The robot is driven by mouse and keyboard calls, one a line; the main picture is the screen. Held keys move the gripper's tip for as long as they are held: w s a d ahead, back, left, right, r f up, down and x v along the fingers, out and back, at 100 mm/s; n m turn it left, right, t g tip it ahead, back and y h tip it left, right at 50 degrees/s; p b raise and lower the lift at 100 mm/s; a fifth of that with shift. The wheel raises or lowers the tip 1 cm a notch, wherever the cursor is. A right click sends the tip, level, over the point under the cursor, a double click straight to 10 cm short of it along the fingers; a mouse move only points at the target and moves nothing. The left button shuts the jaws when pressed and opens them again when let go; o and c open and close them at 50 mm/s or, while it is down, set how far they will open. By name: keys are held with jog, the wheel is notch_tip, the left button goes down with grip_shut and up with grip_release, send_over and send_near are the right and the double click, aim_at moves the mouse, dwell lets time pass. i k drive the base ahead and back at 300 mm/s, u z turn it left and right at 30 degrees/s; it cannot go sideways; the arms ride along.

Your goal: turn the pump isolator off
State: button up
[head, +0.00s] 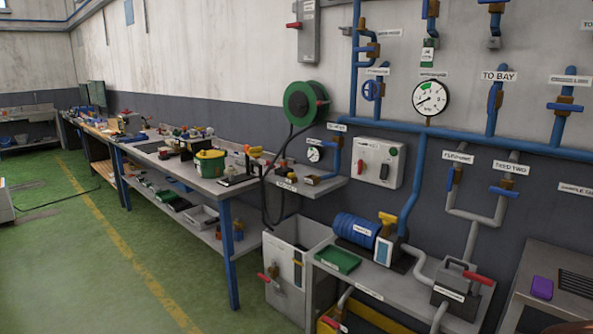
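A second grey wall box (309,32) at the top has a red lever (294,25) pointing left. A pale cabinet (296,262) left of the pump bench also carries a red handle (267,280) low on its front. The labels are too small to read, so I cannot tell which one is the pump isolator or its setting.
A long workbench (208,184) with tools and a yellow-green bucket (210,163) runs along the wall. The pump bench (370,279) and a grey box with a red-handled valve (462,288) stand in front of the wall pipes. Green floor (90,260) at left is clear.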

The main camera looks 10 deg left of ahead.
aim_at(362, 166)
jog(key=u, duration=0.9)
jog(key=i, duration=2.45)
jog(key=z, duration=0.2)
